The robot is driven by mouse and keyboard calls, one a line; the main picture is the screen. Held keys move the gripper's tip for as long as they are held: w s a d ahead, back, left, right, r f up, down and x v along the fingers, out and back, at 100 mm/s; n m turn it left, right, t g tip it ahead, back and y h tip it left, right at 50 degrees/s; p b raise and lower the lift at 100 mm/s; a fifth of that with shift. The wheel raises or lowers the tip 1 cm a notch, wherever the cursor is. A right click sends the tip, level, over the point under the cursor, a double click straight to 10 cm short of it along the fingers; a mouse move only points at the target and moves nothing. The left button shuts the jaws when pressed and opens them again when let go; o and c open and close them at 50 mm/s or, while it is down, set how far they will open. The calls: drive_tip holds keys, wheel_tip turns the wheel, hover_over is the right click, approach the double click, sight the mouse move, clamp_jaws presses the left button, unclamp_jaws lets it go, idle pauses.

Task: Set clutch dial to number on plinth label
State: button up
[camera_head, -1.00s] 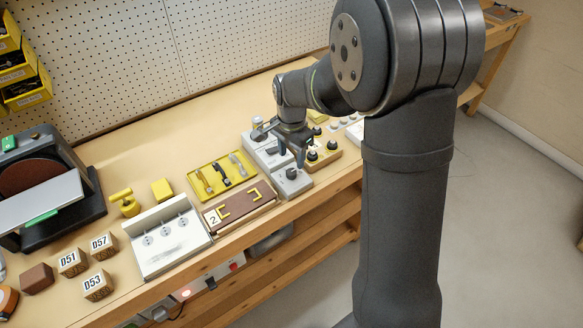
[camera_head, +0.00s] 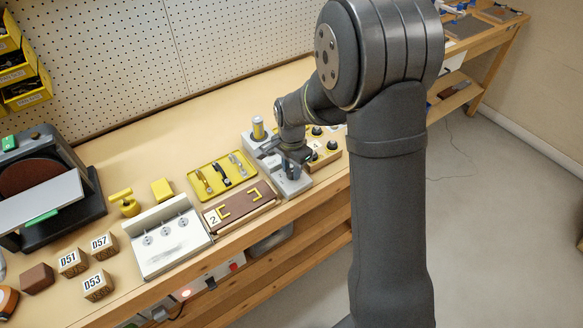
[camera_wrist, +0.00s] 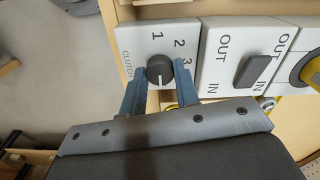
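The clutch dial (camera_wrist: 159,70) is a round dark knob on a white plate (camera_wrist: 131,38) marked CLUTCH, with 1, 2 and 3 around it. In the wrist view its white mark points down in the picture, away from the 1. My gripper (camera_wrist: 161,72) has one blue finger on each side of the knob, very close to it; I cannot tell whether they press on it. In the head view my gripper (camera_head: 295,166) is down over this plate and hides the knob. The brown plinth (camera_head: 237,205) with yellow brackets carries a white label reading 2 (camera_head: 213,219).
Right of the dial in the wrist view is an OUT/IN plate with a dark rocker (camera_wrist: 254,71), then a yellow-ringed control (camera_wrist: 311,68). A yellow tray (camera_head: 208,189) with handles, a white three-dial panel (camera_head: 166,241) and numbered blocks (camera_head: 98,285) stand left.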

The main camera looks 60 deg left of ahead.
sight(291, 171)
drive_tip(key=shift+n, duration=0.4)
drive_tip(key=n, duration=0.3)
drive_tip(key=shift+n, duration=2.5)
drive_tip(key=o, duration=1)
drive_tip(key=shift+c, duration=0.2)
wheel_tip(291, 171, up, 18)
drive_tip(key=shift+f, duration=0.25)
